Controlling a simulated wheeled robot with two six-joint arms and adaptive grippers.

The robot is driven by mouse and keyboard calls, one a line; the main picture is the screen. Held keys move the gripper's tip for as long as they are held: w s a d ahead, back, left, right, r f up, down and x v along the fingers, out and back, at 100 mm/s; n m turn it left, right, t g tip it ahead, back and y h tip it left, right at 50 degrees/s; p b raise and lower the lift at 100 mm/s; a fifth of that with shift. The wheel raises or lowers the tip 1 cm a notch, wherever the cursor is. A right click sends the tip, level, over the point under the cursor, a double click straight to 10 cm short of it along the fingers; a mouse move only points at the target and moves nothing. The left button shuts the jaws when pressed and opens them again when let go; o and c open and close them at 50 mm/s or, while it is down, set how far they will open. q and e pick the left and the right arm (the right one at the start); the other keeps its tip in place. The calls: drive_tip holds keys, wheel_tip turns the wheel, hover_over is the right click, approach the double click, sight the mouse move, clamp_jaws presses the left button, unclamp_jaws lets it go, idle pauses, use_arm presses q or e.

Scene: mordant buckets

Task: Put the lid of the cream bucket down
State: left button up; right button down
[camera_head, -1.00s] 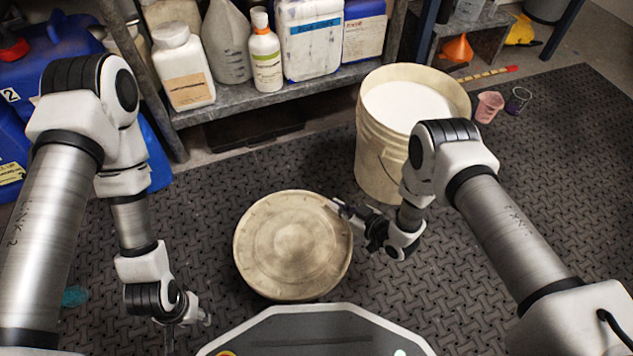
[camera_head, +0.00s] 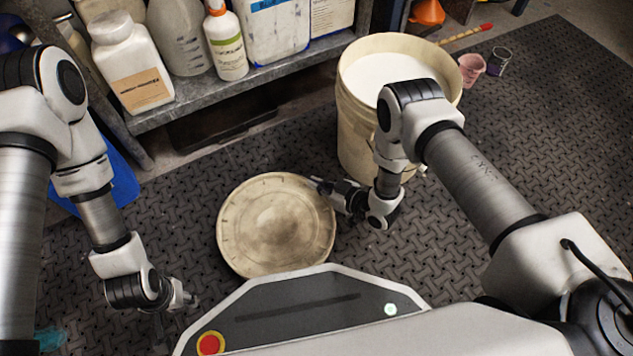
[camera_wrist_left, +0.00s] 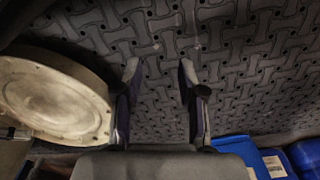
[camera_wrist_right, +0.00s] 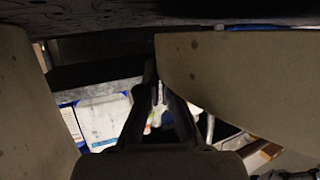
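The round cream lid (camera_head: 276,225) is in front and left of the open cream bucket (camera_head: 362,150), its flat face up. It also shows at the left of the left wrist view (camera_wrist_left: 50,98) and at the right of the right wrist view (camera_wrist_right: 245,85). My right gripper (camera_head: 318,185) is at the lid's right rim and appears shut on it; the lid partly hides the fingers in the right wrist view (camera_wrist_right: 160,90). A gap shows between lid and mat there. My left gripper (camera_wrist_left: 158,72) is open and empty, left of the lid in the head view.
The bucket holds white contents. A grey shelf (camera_head: 190,112) with several bottles stands behind. A pink cup (camera_head: 471,68) and a dark cup (camera_head: 499,61) stand right of the bucket. The patterned mat (camera_head: 540,130) is bare at the right.

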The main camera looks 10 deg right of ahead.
drive_tip(key=shift+f, duration=0.25)
drive_tip(key=c, duration=1.3)
unclamp_jaws()
drive_tip(key=shift+r, duration=0.3)
drive_tip(key=p+v, duration=0.2)
drive_tip(key=r+p+v, duration=0.1)
drive_tip(key=p+v, duration=0.1)
drive_tip(key=v, duration=0.1)
drive_tip(key=shift+r+p, duration=0.1)
drive_tip(key=shift+p, duration=0.25)
drive_tip(key=s+d+r+m+g+h+p, duration=0.1)
drive_tip(key=s+d+r+m+g+h, duration=0.2)
drive_tip(key=s, duration=0.5)
drive_tip(key=s+d+r+m+g+h+p, duration=0.1)
drive_tip(key=s+d+r+m+g+h, duration=0.1)
drive_tip(key=s, duration=0.6)
drive_tip(key=s+d+r+m+g+h+p, duration=0.1)
drive_tip(key=s+d+r+m+g+h, duration=0.2)
drive_tip(key=s+d, duration=0.4)
drive_tip(key=shift+s+d+r+m+g+h, duration=0.15)
drive_tip(key=shift+s+r+g+h, duration=0.1)
drive_tip(key=shift+r+g+h, duration=0.25)
drive_tip(key=shift+s+a+r+m+g+h, duration=0.1)
drive_tip(key=shift+s+r+m+g+h, duration=0.1)
drive_tip(key=shift+r+g, duration=0.4)
